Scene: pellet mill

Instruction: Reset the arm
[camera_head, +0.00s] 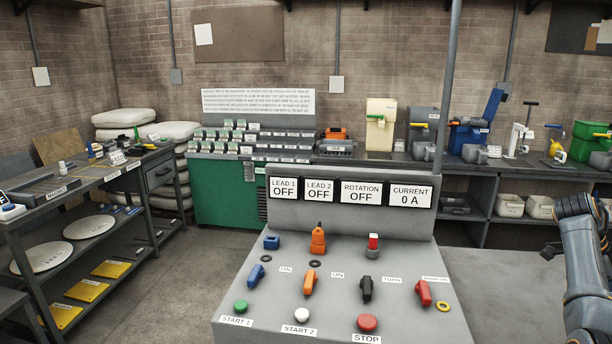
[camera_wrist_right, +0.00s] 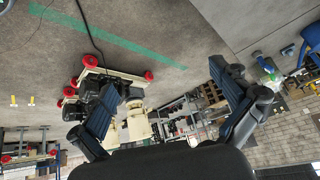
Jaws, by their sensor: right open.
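My right arm (camera_head: 585,265) stands at the right edge of the head view, beside the control console (camera_head: 225,330). In the right wrist view my right gripper (camera_wrist_right: 164,82) has its two fingers spread wide, with nothing between them. The picture from that wrist is turned over, with the floor at the top. My left arm and left gripper do not show in either view.
The console carries several switches, a green button (camera_head: 240,307), a white button (camera_head: 302,315) and a red STOP button (camera_head: 367,323). Its displays (camera_head: 340,190) read OFF, OFF, OFF and 0 A. A shelf rack (camera_head: 100,243) stands at left, with open floor between.

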